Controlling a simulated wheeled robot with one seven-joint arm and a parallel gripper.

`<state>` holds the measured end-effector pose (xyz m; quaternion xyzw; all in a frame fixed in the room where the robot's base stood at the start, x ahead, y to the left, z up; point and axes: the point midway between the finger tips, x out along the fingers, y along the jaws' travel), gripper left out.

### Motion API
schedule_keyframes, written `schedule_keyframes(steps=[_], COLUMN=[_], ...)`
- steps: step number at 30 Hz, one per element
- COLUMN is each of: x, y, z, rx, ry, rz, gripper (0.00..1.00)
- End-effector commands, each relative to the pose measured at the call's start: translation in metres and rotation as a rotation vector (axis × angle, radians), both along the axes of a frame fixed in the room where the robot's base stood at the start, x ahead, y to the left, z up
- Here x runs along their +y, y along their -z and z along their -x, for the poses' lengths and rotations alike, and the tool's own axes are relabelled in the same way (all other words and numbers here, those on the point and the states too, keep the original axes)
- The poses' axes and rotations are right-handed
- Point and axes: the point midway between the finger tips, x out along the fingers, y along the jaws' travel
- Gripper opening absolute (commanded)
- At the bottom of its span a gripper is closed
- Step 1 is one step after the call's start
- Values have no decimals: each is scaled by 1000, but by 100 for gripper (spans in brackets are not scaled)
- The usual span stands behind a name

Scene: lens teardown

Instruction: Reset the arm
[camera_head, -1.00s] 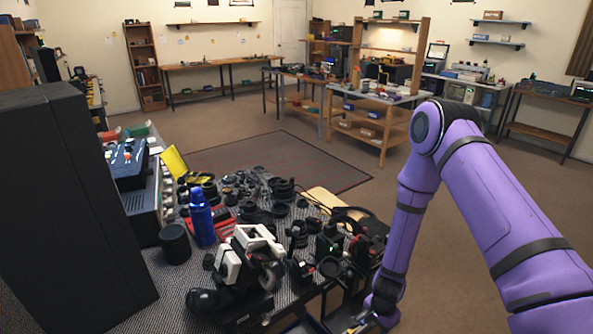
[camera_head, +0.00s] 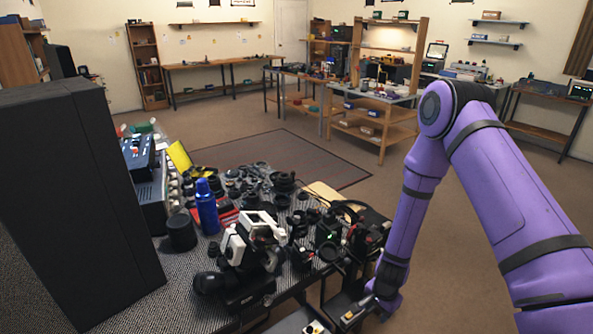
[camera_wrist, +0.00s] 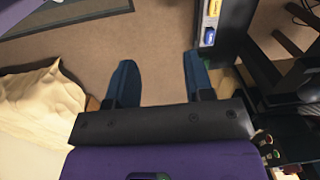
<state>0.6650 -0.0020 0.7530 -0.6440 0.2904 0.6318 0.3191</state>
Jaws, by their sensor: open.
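My gripper (camera_wrist: 160,72) shows in the wrist view with its two dark blue fingers spread apart. The gap between them is empty, with brown floor behind it. In the head view my purple arm (camera_head: 411,205) reaches down at the right, and its wrist end is low beside the right edge of the cluttered table (camera_head: 184,302). The fingers are hard to make out there.
A blue bottle (camera_head: 207,210), a black cylinder (camera_head: 181,233), a black-and-white device (camera_head: 236,245) and many dark lens parts crowd the table. A large black box (camera_head: 75,200) stands at the left. A dark floor mat (camera_head: 318,165) and open floor lie beyond.

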Motion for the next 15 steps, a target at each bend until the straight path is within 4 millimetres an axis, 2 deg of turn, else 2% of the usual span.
schedule_keyframes(steps=[8,15], x=[1,1], y=[-51,-123], z=[-21,-38], rx=[-42,-96], ry=[-60,-148], rz=[-26,-51], gripper=[48,48])
